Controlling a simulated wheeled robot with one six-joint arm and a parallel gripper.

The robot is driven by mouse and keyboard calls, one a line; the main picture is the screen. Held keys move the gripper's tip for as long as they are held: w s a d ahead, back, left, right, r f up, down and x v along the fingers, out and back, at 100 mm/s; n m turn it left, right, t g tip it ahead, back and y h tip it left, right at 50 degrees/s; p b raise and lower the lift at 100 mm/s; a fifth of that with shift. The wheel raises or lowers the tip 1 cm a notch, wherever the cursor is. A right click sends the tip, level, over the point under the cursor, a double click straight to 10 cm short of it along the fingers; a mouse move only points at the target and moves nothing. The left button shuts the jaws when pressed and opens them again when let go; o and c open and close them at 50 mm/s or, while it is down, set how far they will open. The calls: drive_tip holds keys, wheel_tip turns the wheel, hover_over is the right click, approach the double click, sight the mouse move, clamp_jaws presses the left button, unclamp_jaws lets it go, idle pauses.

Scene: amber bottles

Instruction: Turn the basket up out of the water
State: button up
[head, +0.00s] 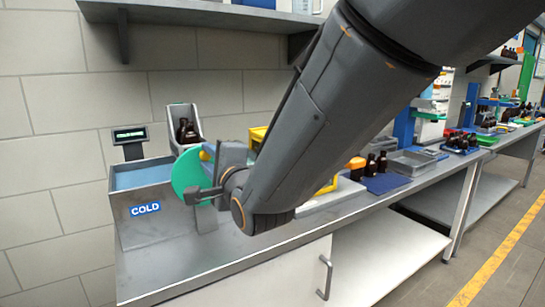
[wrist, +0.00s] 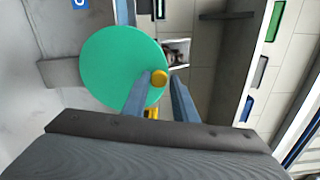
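The cold bath (head: 150,225), a grey metal tank with a COLD label, stands at the left end of the bench with blue water (head: 138,178) in it. The grey basket (head: 182,111) stands raised and tilted above the bath's right side, with dark bottles (head: 185,132) in it. A green disc (head: 183,172) is on the bath's right; it fills the upper left of the wrist view (wrist: 115,60). My gripper (wrist: 160,80) has its two fingers closed on either side of the disc's yellow knob (wrist: 160,77). In the head view my arm hides part of the disc.
A small display (head: 130,134) stands behind the bath. A wall shelf (head: 200,14) hangs above. To the right, the bench holds bottles (head: 371,164) on a blue mat (head: 385,184) and other trays. A cupboard handle (head: 325,277) sticks out in front.

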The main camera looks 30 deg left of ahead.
drive_tip(key=shift+o, duration=1.3)
drive_tip(key=b+v, duration=0.1)
drive_tip(key=v, duration=0.6)
drive_tip(key=shift+s+d+b, duration=0.25)
drive_tip(key=shift+d+b, duration=0.1)
